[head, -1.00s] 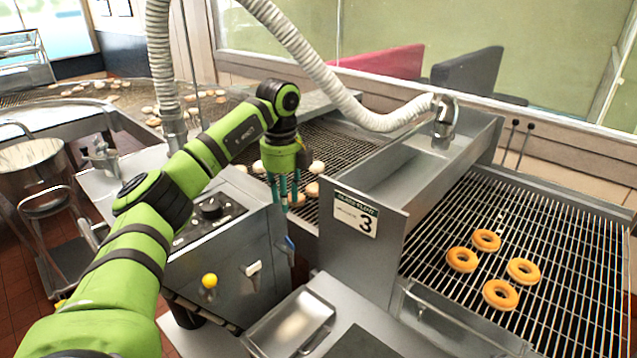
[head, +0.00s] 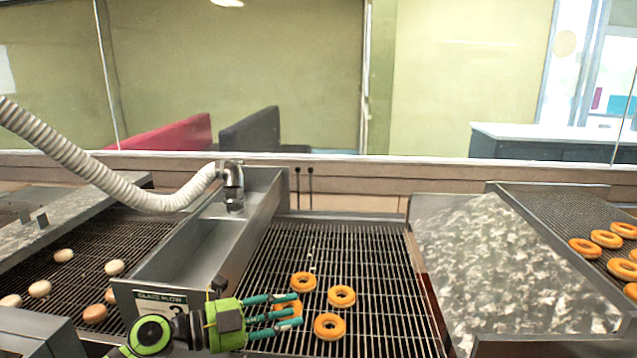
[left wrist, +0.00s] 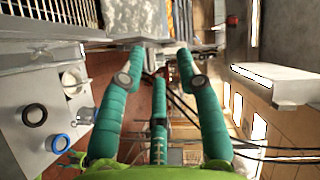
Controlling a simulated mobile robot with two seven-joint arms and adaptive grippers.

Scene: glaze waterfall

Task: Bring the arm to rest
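My left gripper (head: 294,311) is at the bottom centre of the head view, its green body low in front of the glaze machine and its teal fingers pointing right. The fingers are spread with nothing between them. The left wrist view also shows the fingers (left wrist: 158,72) apart and empty. In the head view the fingers overlap one orange ring donut (head: 287,302) on the wire rack; I cannot tell if they touch it, but they look nearer the camera.
Other ring donuts (head: 330,326) lie on the wire rack (head: 385,270). The glaze trough (head: 215,245) with a ribbed hose (head: 110,180) stands left of it. Pale rounds (head: 114,268) lie on the left conveyor. A sloped metal panel (head: 500,260) and more donuts (head: 605,239) are at right.

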